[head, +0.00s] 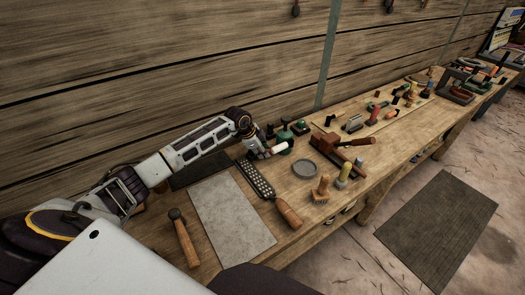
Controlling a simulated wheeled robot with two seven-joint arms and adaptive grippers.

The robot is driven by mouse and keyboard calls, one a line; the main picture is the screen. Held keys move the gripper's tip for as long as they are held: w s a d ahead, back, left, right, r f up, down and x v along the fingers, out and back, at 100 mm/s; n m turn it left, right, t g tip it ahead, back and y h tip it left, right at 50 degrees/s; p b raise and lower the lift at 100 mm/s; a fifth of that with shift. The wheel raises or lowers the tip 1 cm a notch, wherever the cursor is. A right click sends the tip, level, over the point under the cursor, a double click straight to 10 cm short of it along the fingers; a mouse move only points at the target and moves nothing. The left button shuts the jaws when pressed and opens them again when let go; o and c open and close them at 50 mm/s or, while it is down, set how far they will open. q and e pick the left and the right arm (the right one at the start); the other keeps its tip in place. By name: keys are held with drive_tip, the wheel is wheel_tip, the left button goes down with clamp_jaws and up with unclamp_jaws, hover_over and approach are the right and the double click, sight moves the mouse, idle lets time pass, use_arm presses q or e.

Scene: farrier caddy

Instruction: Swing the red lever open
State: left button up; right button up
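My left arm reaches in from the left, over the workbench (232,262). My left gripper (266,152) is low over the bench, beside a small pale cylinder with a reddish end (280,147). It is too small to tell whether the fingers touch this piece or how far apart they are. I cannot make out for sure which thing is the red lever; a dark green rounded piece (285,136) stands just behind the pale cylinder. My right gripper is not in view.
A rasp with a wooden handle (289,213), a grey sheet (230,215) and a hammer (184,238) lie nearer. A plank wall closes the back.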

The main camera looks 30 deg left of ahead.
use_arm(q)
clamp_jaws()
drive_tip(key=shift+w+a+n+p, duration=0.15)
drive_tip(key=shift+w+n+p, duration=0.1)
drive_tip(key=shift+n+p, duration=0.35)
drive_tip(key=o, duration=0.8)
unclamp_jaws()
drive_tip(key=shift+r, duration=0.2)
drive_tip(key=shift+s+d+v, duration=0.1)
drive_tip(key=shift+v, duration=2.8)
drive_tip(key=shift+s+d+v, duration=0.1)
drive_tip(key=shift+s+v, duration=0.05)
drive_tip(key=shift+v, duration=2.75)
